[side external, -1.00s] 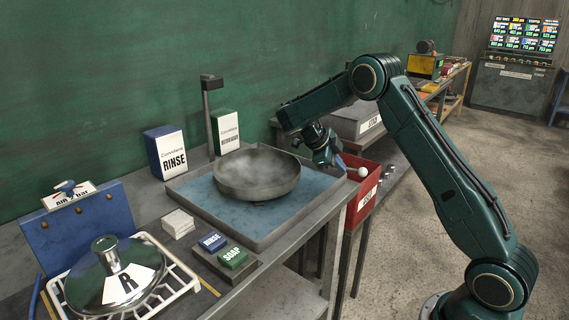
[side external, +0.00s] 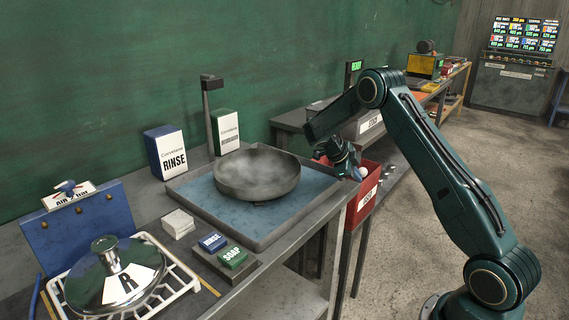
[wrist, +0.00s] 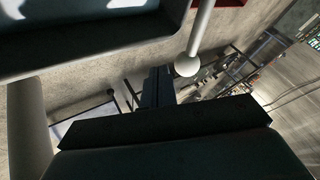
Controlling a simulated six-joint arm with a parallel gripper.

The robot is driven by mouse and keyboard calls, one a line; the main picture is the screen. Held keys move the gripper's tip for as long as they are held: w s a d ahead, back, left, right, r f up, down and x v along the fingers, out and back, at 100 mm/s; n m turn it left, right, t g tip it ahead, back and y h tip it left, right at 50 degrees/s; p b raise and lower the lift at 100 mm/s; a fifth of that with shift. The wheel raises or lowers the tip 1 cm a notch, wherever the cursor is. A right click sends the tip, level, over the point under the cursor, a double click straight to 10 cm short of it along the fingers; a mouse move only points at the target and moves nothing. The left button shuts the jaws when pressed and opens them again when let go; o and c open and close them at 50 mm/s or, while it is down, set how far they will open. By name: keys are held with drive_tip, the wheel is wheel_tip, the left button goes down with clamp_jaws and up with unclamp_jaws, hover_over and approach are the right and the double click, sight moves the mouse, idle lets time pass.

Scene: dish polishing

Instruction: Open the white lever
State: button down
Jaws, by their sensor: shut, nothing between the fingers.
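The white lever shows in the wrist view as a pale rod with a round ball end (wrist: 187,66). Its ball also shows in the side view (side external: 363,172), at the right edge of the bench above the red bin, with its rod hidden behind my gripper. My gripper (side external: 352,172) is right beside the ball and shut, with nothing in it. In the wrist view the dark fingers (wrist: 158,86) are together, close to the left of the ball. I cannot tell whether they touch it.
A grey pan (side external: 257,174) sits in the blue-floored tray (side external: 205,202) left of my gripper. The red bin (side external: 371,190) is just below it. SOAP and RINSE blocks (side external: 222,248) and a lidded dish (side external: 115,275) are at the front left. Open floor lies to the right.

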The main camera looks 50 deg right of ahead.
sight(365, 171)
drive_tip(key=shift+d+r, duration=0.1)
drive_tip(key=shift+d, duration=0.25)
drive_tip(key=shift+s+d+n+t, duration=0.1)
drive_tip(key=shift+d+n+t, duration=0.2)
drive_tip(key=shift+d+n, duration=0.15)
idle(0.4)
drive_tip(key=shift+s+d+n+t+h, duration=0.2)
drive_tip(key=shift+d+n+t, duration=0.2)
drive_tip(key=shift+d+n, duration=0.25)
drive_tip(key=shift+s+d+n+t+h, duration=0.2)
drive_tip(key=shift+d+n+t, duration=0.2)
drive_tip(key=shift+d+n, duration=0.15)
drive_tip(key=w+d+n+t, duration=0.1)
drive_tip(key=d+n+t, duration=0.1)
drive_tip(key=d+n, duration=0.1)
drive_tip(key=w+d+n+t+y, duration=0.1)
drive_tip(key=d+n+t, duration=0.1)
drive_tip(key=d+n, duration=0.1)
drive_tip(key=w+d+n+t+y, duration=0.1)
drive_tip(key=d+n+t, duration=0.2)
drive_tip(key=n, duration=0.2)
drive_tip(key=shift+w+d, duration=0.15)
drive_tip(key=shift+w, duration=0.15)
drive_tip(key=shift+w+d+n+t+y, duration=0.35)
drive_tip(key=shift+w+d+n, duration=0.1)
drive_tip(key=shift+w+n, duration=0.35)
drive_tip(key=shift+w+d+n+t+y, duration=0.35)
drive_tip(key=shift+w+d+n, duration=0.15)
drive_tip(key=shift+w, duration=0.4)
